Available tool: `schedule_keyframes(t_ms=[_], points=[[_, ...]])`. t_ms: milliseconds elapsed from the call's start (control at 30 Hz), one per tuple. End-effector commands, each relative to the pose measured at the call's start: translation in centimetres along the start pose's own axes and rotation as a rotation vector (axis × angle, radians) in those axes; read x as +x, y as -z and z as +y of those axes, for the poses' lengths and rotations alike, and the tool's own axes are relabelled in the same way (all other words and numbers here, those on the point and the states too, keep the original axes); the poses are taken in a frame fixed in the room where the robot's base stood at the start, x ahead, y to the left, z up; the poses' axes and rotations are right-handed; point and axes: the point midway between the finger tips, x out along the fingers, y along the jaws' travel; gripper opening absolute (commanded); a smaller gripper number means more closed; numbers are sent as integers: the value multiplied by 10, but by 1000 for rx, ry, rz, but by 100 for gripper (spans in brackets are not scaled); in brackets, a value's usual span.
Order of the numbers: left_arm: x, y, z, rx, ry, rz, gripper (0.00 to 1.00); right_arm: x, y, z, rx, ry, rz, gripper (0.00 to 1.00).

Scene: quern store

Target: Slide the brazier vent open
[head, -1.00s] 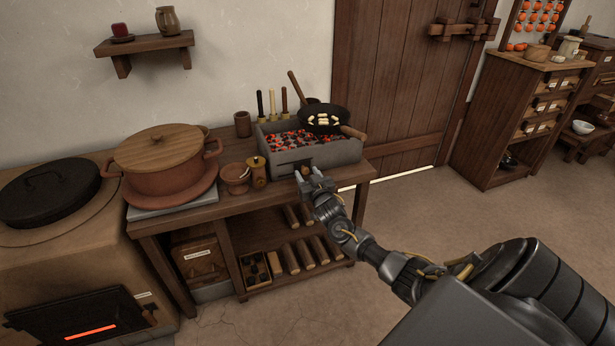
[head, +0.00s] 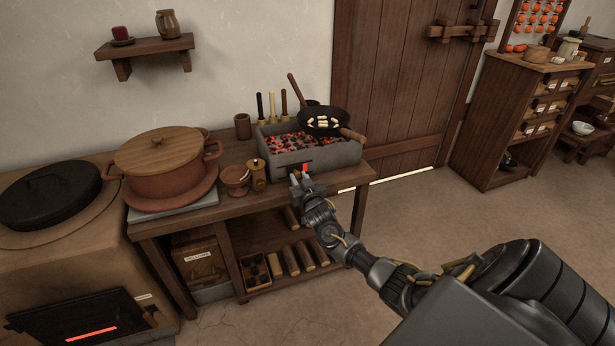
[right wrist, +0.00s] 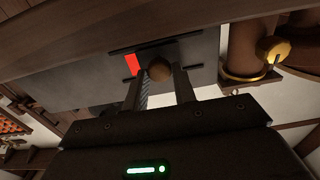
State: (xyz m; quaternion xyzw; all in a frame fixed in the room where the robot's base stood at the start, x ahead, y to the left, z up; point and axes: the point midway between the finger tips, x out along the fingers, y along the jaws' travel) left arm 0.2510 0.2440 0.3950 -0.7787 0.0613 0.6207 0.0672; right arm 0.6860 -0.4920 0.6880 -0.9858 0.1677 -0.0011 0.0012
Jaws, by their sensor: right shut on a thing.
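The brazier (head: 335,155) is a grey trough of glowing coals on the wooden bench. Its vent is on the front wall, where a red glowing opening (head: 305,168) shows beside my right gripper (head: 299,180). In the right wrist view, the gripper (right wrist: 160,85) is shut on a round brown knob (right wrist: 159,69) on the vent's sliding plate. The red opening also shows there (right wrist: 132,66), just left of the knob, between dark rails. The plate itself is mostly hidden by the gripper in the head view. My left gripper is not in view.
A black pan (head: 324,121) with pale pieces sits on the brazier's right end. A brass-trimmed jar (head: 258,174) and a clay cup (head: 236,178) stand close left of the gripper. A large lidded pot (head: 160,165) is further left. The floor to the right is clear.

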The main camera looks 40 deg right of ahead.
Motion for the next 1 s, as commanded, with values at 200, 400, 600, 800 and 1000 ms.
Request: schedule_keyframes(t_ms=[200,400,600,800,1000], points=[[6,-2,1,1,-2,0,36,-1,0,-26,1,5,-3,0],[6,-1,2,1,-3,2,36,-1,-1,-29,0,9,-2,0],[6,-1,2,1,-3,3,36,-1,-1,-28,0,9,-3,46],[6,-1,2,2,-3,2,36,-1,-1,-24,0,3,-3,48],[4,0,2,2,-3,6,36,-10,-1,-24,0,2,-2,48]])
